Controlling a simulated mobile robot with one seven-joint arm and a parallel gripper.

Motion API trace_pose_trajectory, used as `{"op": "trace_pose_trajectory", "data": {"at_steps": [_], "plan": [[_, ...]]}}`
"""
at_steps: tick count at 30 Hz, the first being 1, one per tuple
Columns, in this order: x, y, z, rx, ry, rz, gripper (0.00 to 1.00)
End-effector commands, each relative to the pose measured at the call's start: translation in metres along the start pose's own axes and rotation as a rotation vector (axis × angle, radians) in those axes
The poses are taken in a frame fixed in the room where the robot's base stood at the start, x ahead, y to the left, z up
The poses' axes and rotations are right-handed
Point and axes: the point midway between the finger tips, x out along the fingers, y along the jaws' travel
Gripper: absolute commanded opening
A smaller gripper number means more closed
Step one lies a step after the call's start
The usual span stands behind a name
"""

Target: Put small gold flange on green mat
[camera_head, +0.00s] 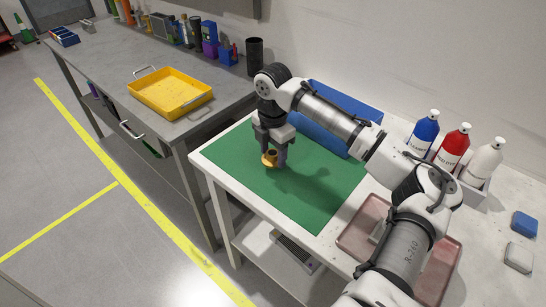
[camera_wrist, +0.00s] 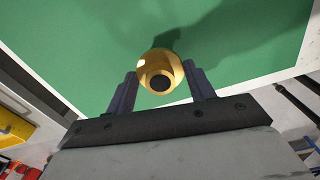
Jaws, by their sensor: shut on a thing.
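The small gold flange (camera_head: 269,159) is held between the fingers of my gripper (camera_head: 272,158), over the green mat (camera_head: 310,195). In the wrist view the flange (camera_wrist: 160,73) shows its round rim and dark bore, with a finger of my gripper (camera_wrist: 160,88) on each side. The green mat (camera_wrist: 60,45) fills most of the background there, and a shadow falls on it. I cannot tell exactly how high the flange is above the mat. The mat lies flat on the white table, bare where I can see it.
A blue bin (camera_head: 340,112) stands along the mat's back edge. A pink tray (camera_head: 352,238) lies on the right, partly behind my arm. Blue, red and white bottles (camera_head: 453,148) stand in a holder at the back right. A yellow tray (camera_head: 170,92) sits on the grey bench to the left.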

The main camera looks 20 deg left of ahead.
Motion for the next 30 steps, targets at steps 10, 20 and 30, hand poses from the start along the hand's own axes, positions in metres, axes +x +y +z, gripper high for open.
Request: {"op": "trace_pose_trajectory", "data": {"at_steps": [10, 20, 30], "plan": [[0.029, 0.0, 0.0, 0.0, -0.001, 0.0, 0.24], [0.032, 0.0, 0.0, 0.0, 0.0, 0.0, 0.63], [0.031, 0.0, 0.0, 0.0, -0.001, 0.0, 0.75]]}}
